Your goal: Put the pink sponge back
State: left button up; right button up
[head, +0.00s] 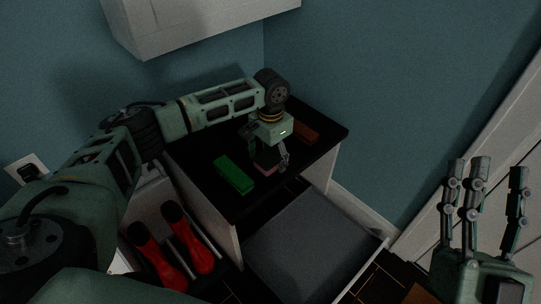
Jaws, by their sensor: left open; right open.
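The pink sponge (265,169) is a small dark-pink patch on the black countertop (217,198), mostly hidden beneath my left gripper. My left gripper (270,162) is open and points down right over the sponge, with one finger on its right side. Whether the fingers touch the sponge cannot be told. My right gripper (486,172) is open and empty at the lower right, fingers pointing up, away from the counter.
A green block (233,175) lies left of the sponge, and an orange-brown block (305,130) lies behind it to the right. A grey drawer (312,245) stands pulled out below the counter. A white wall cabinet (190,22) hangs above.

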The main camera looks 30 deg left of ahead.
aim_at(271, 157)
pick_arm(q)
jog(key=shift+r, duration=0.4)
notch_tip(271, 157, up, 5)
jog(key=shift+r+p, duration=0.2)
jog(key=shift+p, duration=1.05)
notch_tip(271, 157, up, 6)
jog(key=p, duration=0.2)
jog(key=s+d+f+m+t+h, duration=0.1)
jog(key=s+d+f+h, duration=0.15)
jog(key=d, duration=0.45)
jog(key=s+d+f+m+t+h, duration=0.15)
jog(key=d+f, duration=0.25)
jog(key=d, duration=0.4)
jog(key=s+d+f+m+t+h, duration=0.1)
jog(key=s+d+f+t, duration=0.15)
jog(key=d, duration=0.45)
jog(key=s+a+r+n+t+y, duration=0.2)
jog(key=s+a+r+n+t, duration=0.3)
jog(key=s+a+r+t, duration=0.2)
jog(key=shift+s+a+r+t+y, duration=0.3)
jog(key=shift+s+a+r, duration=0.3)
jog(key=shift+s+a, duration=0.45)
pick_arm(e)
notch_tip(271, 157, down, 21)
jog(key=w+d+g+h, duration=0.1)
jog(key=g+h, duration=0.3)
jog(key=g, duration=0.8)
jog(key=shift+d+m, duration=0.3)
jog(key=shift+d, duration=0.45)
